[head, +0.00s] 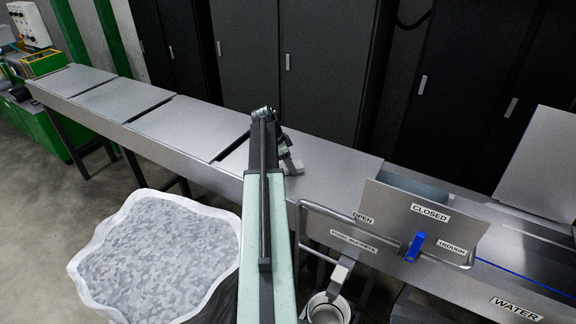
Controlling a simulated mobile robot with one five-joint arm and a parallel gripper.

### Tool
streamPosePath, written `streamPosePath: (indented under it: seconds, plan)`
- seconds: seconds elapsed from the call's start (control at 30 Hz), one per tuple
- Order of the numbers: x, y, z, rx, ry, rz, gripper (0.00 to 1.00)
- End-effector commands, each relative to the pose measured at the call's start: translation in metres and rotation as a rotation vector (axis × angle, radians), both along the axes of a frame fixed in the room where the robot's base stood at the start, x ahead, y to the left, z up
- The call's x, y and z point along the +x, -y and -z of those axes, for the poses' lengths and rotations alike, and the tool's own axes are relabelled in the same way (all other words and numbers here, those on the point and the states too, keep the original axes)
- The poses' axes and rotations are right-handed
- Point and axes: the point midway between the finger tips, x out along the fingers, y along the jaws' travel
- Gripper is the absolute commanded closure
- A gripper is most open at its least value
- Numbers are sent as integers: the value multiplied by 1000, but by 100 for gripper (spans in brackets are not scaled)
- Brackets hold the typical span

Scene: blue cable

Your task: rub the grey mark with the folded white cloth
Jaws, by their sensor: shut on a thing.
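My arm reaches away over the grey metal bench (335,172). My gripper (290,163) is at its far end, low over the bench top and partly hidden by my arm. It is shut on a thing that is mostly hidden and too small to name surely. I cannot make out the folded white cloth as a separate thing. I see no grey mark on the bare bench top; the part behind my arm is hidden.
A white-lined bin (155,250) of grey flakes stands in front of the bench. At right are a metal panel (425,210) labelled CLOSED, a blue handle (414,247) and a rail. Dark cabinets (330,75) stand behind. The bench's left part is clear.

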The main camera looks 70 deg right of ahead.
Motion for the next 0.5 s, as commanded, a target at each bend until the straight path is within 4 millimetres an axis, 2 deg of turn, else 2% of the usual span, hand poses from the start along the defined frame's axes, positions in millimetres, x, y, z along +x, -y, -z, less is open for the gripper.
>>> streamPosePath:
  seconds: [0.23, 0.5]
  plan:
    - [-4, 26, -2, -1, 0, 2, 74]
    - [-4, 27, 3, 0, 0, 1, 74]
